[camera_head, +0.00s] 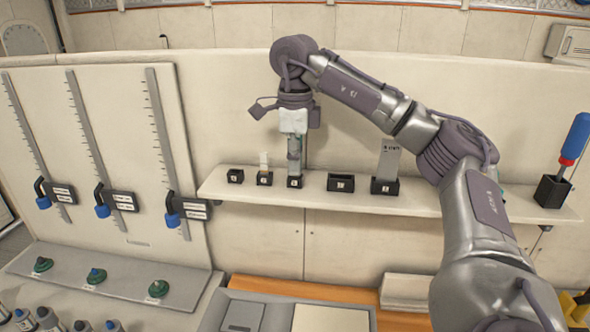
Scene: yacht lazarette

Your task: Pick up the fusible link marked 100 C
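A shelf (450,202) carries a row of small black holders with pale labels. A narrow grey-green strip (294,158) stands in the third holder (294,183) from the left. A small pale strip (264,160) stands in the second holder (264,179), and a larger grey plate (388,162) with dark marking stands in the fifth (384,187). My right gripper (293,138) points down directly over the third holder, at the top of the grey-green strip. Whether it grips the strip cannot be told. The markings are too small to read. My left gripper is out of view.
The first holder (235,176) and fourth holder (341,182) look empty. A blue-and-red-handled screwdriver (574,140) stands in a black block (552,191) at the right. A grey-lidded box (285,312) lies below the shelf.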

